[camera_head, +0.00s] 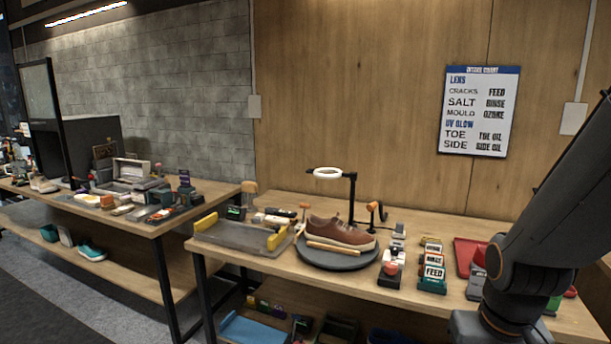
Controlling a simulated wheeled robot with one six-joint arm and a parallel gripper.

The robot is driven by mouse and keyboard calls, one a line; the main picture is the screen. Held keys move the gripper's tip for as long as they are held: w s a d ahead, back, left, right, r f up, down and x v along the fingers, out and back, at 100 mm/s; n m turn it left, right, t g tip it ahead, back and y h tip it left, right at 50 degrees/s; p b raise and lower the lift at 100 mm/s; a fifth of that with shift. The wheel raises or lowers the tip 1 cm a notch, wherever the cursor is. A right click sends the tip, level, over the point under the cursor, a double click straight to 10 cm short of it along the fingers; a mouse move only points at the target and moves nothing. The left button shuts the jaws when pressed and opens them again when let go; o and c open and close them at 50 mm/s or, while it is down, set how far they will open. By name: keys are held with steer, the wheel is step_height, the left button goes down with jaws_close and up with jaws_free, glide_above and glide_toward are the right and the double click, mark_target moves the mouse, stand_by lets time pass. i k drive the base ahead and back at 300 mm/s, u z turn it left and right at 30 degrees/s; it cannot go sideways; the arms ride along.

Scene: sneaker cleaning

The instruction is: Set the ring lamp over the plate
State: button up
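The ring lamp (327,173) is a white ring on a black arm and post (352,198). The post stands behind a dark round plate (312,255), and the ring hangs in the air above the plate's rear left part. A brown sneaker (341,232) with a pale sole rests on the plate, with a wooden stick along its near side. An orange-topped handle (371,206) stands just right of the lamp post. My dark arm rises at the right edge. My gripper is not visible in this view.
A grey tray (233,238) with yellow end blocks sits left of the plate. Labelled blocks, including a green FEED one (433,276), stand to the right. A red tray (467,252) lies farther right. A second cluttered table (148,228) is at left. A sign (479,111) hangs on the wall.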

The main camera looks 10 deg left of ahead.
mark_target(339, 173)
steer(key=u, duration=0.65)
steer(key=i, duration=1.65)
steer(key=z, duration=1.55)
steer(key=k, duration=0.75)
steer(key=u, duration=1.15)
steer(key=i, duration=0.3)
